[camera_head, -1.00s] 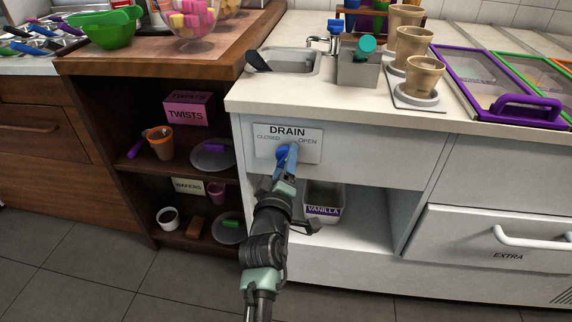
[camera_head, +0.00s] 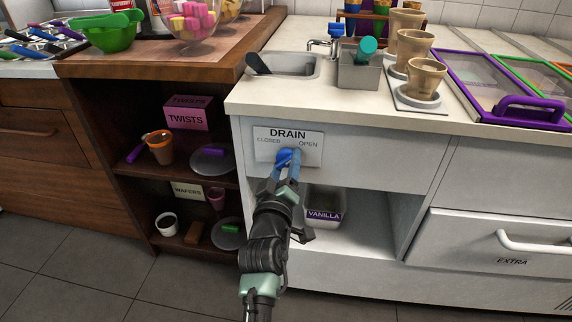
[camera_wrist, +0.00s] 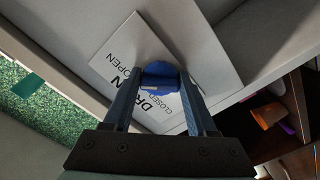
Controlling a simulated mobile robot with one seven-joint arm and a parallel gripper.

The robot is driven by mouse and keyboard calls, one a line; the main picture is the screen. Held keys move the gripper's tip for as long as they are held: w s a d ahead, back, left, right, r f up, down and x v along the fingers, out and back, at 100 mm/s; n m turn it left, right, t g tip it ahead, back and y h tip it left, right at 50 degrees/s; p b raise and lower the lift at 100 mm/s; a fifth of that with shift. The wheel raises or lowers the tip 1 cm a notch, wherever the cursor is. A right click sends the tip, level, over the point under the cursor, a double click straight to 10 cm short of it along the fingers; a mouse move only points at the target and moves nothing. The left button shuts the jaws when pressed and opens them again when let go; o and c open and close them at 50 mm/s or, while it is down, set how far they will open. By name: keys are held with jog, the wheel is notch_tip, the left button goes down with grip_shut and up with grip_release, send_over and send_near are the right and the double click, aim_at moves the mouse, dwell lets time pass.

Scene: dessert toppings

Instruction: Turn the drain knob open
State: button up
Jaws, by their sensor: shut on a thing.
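The blue drain knob (camera_head: 283,156) sits on the white DRAIN sign plate (camera_head: 262,150), with CLOSED printed at left and OPEN at right. My gripper (camera_head: 289,161) reaches up to it from below, with its blue fingers at the knob. In the wrist view, the knob (camera_wrist: 160,70) shows between the fingertips of my gripper (camera_wrist: 160,88), one finger on each side, against the tilted sign plate (camera_wrist: 120,58). The gripper is shut on the knob. The fingers partly hide the knob in the head view, and I cannot tell exactly which way it points.
The sink (camera_head: 295,66) and grey bin (camera_head: 358,76) are on the counter above. A vanilla container (camera_head: 324,214) stands in the open compartment just right of my arm. The brown shelf unit (camera_head: 135,198) with pots and plates is at left. The grey floor below is clear.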

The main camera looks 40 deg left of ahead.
jog(key=o, duration=1.4)
jog(key=shift+c, duration=0.2)
jog(key=p+v, duration=0.4)
jog(key=v, duration=0.9)
jog(key=w+d+r+m+t+h, duration=0.3)
jog(key=d+r, duration=0.4)
jog(key=r, duration=0.6)
jog(key=w+d+r+m+t+h, duration=0.1)
jog(key=w+d+r+m+t, duration=0.35)
jog(key=r, duration=0.75)
jog(key=s+d+r+m+t+h, duration=0.25)
jog(key=s+d+r+m, duration=0.2)
jog(key=d+r, duration=0.55)
jog(key=s+d+r+m+t+h, duration=0.25)
jog(key=s+d+r, duration=0.4)
jog(key=r, duration=0.65)
notch_tip(320, 180, up, 33)
jog(key=p, duration=3.2)
jog(key=shift+d+f+m+h, duration=0.15)
jog(key=shift+d+m+h, duration=0.15)
jog(key=shift+m, duration=0.05)
